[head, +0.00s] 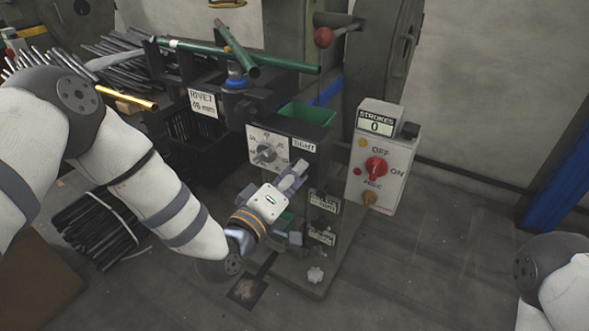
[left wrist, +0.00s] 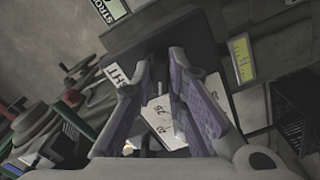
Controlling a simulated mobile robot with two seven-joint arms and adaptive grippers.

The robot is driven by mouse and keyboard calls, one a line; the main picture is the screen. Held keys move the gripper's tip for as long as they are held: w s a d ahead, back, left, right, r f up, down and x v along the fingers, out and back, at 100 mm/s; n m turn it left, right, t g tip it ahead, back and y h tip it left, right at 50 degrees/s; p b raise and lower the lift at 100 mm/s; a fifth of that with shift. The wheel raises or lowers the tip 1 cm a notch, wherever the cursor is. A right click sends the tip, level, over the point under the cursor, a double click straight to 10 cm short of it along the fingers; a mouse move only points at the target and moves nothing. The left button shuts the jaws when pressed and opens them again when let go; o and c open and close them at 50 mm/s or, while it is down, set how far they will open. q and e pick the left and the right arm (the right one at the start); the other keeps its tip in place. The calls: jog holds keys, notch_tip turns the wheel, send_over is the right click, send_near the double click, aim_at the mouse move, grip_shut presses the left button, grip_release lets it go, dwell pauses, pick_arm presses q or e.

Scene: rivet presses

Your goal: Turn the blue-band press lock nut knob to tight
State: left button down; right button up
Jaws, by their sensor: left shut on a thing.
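The press (head: 290,128) stands in the middle of the head view, with a blue ring (head: 237,82) near its top. Its front has a white dial plate (head: 252,136) with a grey pointer knob (head: 265,153), and a TIGHT label (head: 303,145) beside it. My left gripper (head: 293,177) is just below this label, its fingers closed at the press front. In the left wrist view its fingers (left wrist: 161,62) converge at a dark block, with the label (left wrist: 114,76) beside them. The lock nut knob is hidden by the fingers. My right gripper is out of view.
A control box (head: 380,155) with a red switch and a stroke counter reading 0 stands right of the press. Green tubes (head: 215,50) lie across the top. A black crate (head: 190,135) and dark rods (head: 98,225) are at left. The floor at right is clear.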

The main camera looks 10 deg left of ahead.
pick_arm(q)
jog(key=shift+m+p, duration=1.9)
jog(key=shift+m, duration=4.2)
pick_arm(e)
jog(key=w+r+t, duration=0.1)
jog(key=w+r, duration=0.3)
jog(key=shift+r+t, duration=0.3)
pick_arm(q)
jog(key=c, duration=1.6)
grip_release()
